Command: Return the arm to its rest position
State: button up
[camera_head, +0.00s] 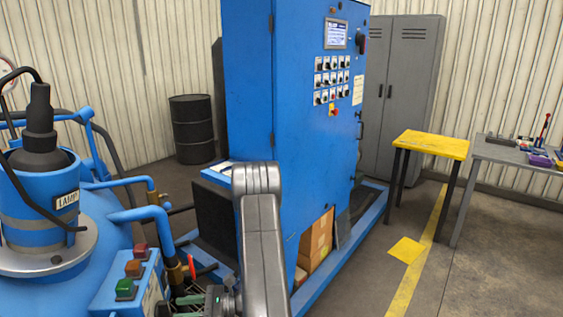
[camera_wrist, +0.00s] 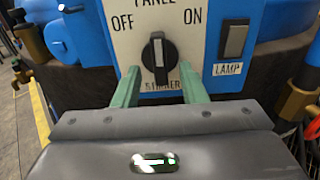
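In the head view my arm reaches down in front of the tall blue cabinet, and my gripper (camera_head: 195,300) shows low in the picture, partly cut off by the bottom edge. In the wrist view the two green fingers of my gripper (camera_wrist: 159,70) are spread apart with nothing between their tips that they grasp. Ahead of them is a white panel (camera_wrist: 122,40) marked OFF and ON with a black rotary knob (camera_wrist: 158,58). The knob's white mark stands about upright. Gaps show between knob and fingers; whether they touch the panel I cannot tell.
A LAMP switch (camera_wrist: 235,40) is right of the knob. Blue furnace (camera_head: 60,270) with pipes and a button box (camera_head: 125,290) stands left, close to my arm. The blue cabinet (camera_head: 300,110) is behind. A yellow-topped table (camera_head: 433,144) and open floor (camera_head: 480,275) lie right.

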jog(key=w+d+b, duration=0.1)
jog(key=d+b, duration=0.1)
jog(key=d, duration=0.8)
jog(key=a+p, duration=0.1)
jog(key=a, duration=0.3)
jog(key=s+a+p, duration=0.1)
jog(key=a, duration=0.4)
jog(key=a+p, duration=0.1)
jog(key=a, duration=0.4)
jog(key=shift+s+r+p, duration=0.1)
jog(key=shift+s+p, duration=0.2)
jog(key=shift+s, duration=0.1)
jog(key=shift+w+n, duration=0.1)
jog(key=shift+n, duration=0.3)
jog(key=shift+d+n, duration=0.2)
jog(key=shift+n, duration=0.5)
jog(key=shift+n+p, duration=0.45)
jog(key=shift+n, duration=0.65)
jog(key=n+g+h+b, duration=0.2)
jog(key=n+h+b, duration=0.1)
jog(key=n+h, duration=0.15)
send_near(170, 310)
jog(key=s+d+r, duration=0.3)
jog(key=s+d, duration=0.6)
jog(key=shift+s+d+r+h, duration=0.2)
jog(key=shift+s+r+h, duration=0.2)
jog(key=shift+s, duration=0.15)
jog(key=shift+s+d+r+h, duration=0.25)
jog(key=shift+s+r, duration=0.15)
jog(key=shift+s, duration=0.15)
